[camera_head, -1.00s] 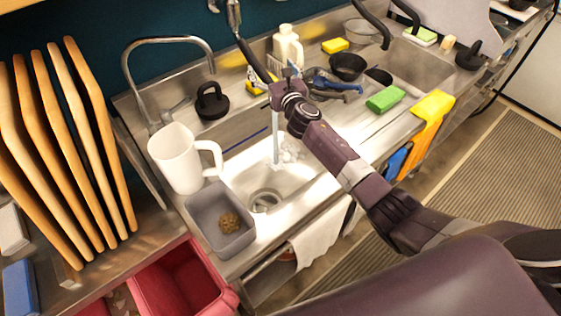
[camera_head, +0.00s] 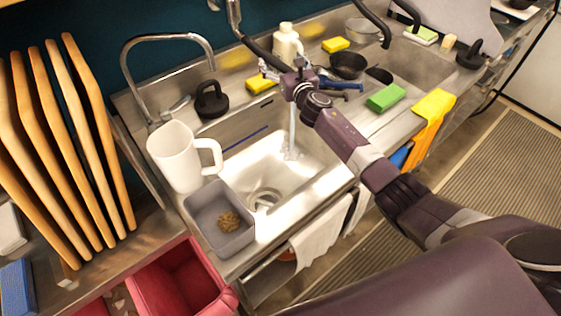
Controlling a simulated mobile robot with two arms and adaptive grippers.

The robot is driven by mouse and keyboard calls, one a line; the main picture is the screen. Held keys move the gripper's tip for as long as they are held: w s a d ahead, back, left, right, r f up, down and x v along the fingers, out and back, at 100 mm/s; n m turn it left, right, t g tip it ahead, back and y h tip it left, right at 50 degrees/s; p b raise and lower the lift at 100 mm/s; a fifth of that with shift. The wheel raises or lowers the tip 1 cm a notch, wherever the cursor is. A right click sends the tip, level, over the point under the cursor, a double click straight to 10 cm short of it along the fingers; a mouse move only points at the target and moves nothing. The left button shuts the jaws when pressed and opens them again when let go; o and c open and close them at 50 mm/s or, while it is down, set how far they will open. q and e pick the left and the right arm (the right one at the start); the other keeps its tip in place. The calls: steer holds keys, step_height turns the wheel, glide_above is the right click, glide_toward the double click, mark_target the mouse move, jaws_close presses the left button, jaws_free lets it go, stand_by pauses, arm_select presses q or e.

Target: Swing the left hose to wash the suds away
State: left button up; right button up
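The left hose (camera_head: 258,52) is black and hangs from the metal pipe behind the sink. Its lower end is at my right gripper (camera_head: 283,82), which appears shut on it above the sink; the fingers are small and partly hidden. A stream of water (camera_head: 292,125) falls from below the gripper into the left sink basin (camera_head: 255,172). The white suds clump is no longer distinct; only a little white shows where the water lands. The drain (camera_head: 264,199) is at the basin's front. My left gripper is not in view.
A white pitcher (camera_head: 175,158) and a grey tub (camera_head: 205,222) with a brown clump (camera_head: 229,221) stand left of the basin. A curved faucet (camera_head: 165,40), black stopper (camera_head: 212,99), white bottle (camera_head: 286,42), black pan (camera_head: 347,65) and green sponge (camera_head: 386,97) surround it.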

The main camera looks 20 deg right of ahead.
steer(key=s+p, duration=0.1)
steer(key=s, duration=0.2)
steer(key=s+p, duration=0.2)
steer(key=s, duration=0.1)
steer(key=s+p, duration=0.1)
steer(key=s, duration=0.2)
steer(key=shift+d+r+p, duration=0.2)
steer(key=shift+r+p, duration=0.05)
steer(key=shift+p, duration=0.05)
steer(key=shift+w, duration=0.1)
stand_by(0.6)
